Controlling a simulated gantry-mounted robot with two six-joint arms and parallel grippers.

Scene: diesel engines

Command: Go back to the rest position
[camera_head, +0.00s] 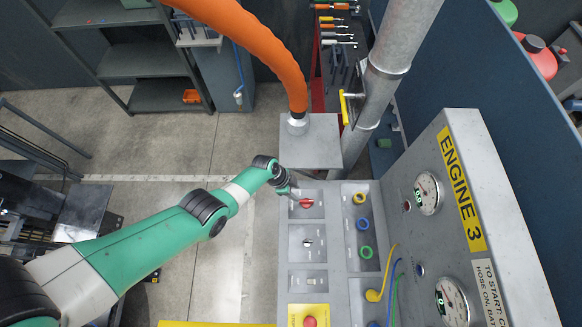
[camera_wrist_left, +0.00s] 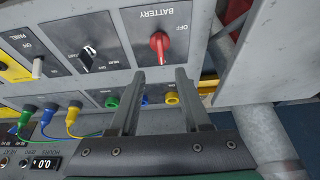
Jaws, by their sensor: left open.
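My left gripper (camera_head: 291,190) reaches in from the left and is just beside the red battery knob (camera_head: 307,203) on the grey control panel (camera_head: 340,285). In the left wrist view the two fingers (camera_wrist_left: 160,74) are apart with nothing between them. The red knob (camera_wrist_left: 160,46) on the plate marked BATTERY stands just beyond the fingertips, and a gap shows between. My right gripper is not in view.
An upright engine panel (camera_head: 460,215) with gauges stands at the right. A thick orange hose (camera_head: 265,45) ends at the grey box behind the knob, next to a metal pipe (camera_head: 388,65). Colored sockets and cables line the panel. Open floor (camera_head: 185,155) lies to the left.

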